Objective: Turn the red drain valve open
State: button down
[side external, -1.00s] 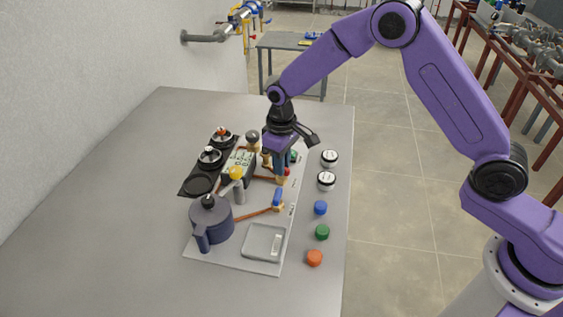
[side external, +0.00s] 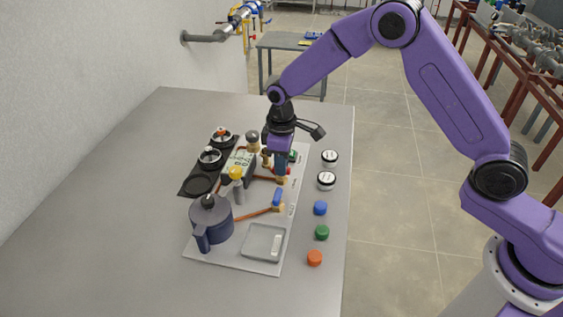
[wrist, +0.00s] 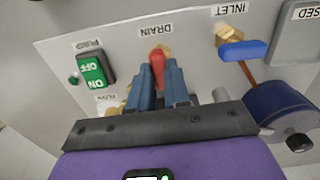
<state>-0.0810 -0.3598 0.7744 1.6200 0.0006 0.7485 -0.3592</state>
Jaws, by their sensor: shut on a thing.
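The red drain valve handle (wrist: 158,68) sits below the DRAIN label in the wrist view, with brass showing at its top end. My gripper (wrist: 161,82) is shut on this handle, with one blue-grey finger on each side. The fingers hide the handle's lower part. In the side view my gripper (side external: 281,172) points down at the far right part of the panel, and a bit of the red handle (side external: 289,171) shows beside the fingers.
The blue INLET valve handle (wrist: 243,50) is close by, as is the green ON/OFF switch (wrist: 94,72). A dark blue pot (side external: 212,222) and a grey tray (side external: 264,243) are at the panel's front. Coloured caps, including an orange one (side external: 315,258), lie to the right.

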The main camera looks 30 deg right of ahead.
jog(key=shift+w+r, duration=0.1)
jog(key=c, duration=1.1)
grip_release()
notch_tip(320, 180, up, 17)
jog(key=shift+r, duration=0.2)
jog(key=s+d+f+n, duration=0.1)
jog(key=s+d, duration=0.3)
jog(key=s, duration=0.8)
jog(key=s+d+f+n, duration=0.1)
jog(key=s+d, duration=0.4)
jog(key=s, duration=0.6)
jog(key=s+d+f+n, duration=0.1)
jog(key=s+d, duration=0.4)
jog(key=s, duration=0.7)
jog(key=shift+s+f, duration=0.3)
jog(key=shift+f, duration=0.05)
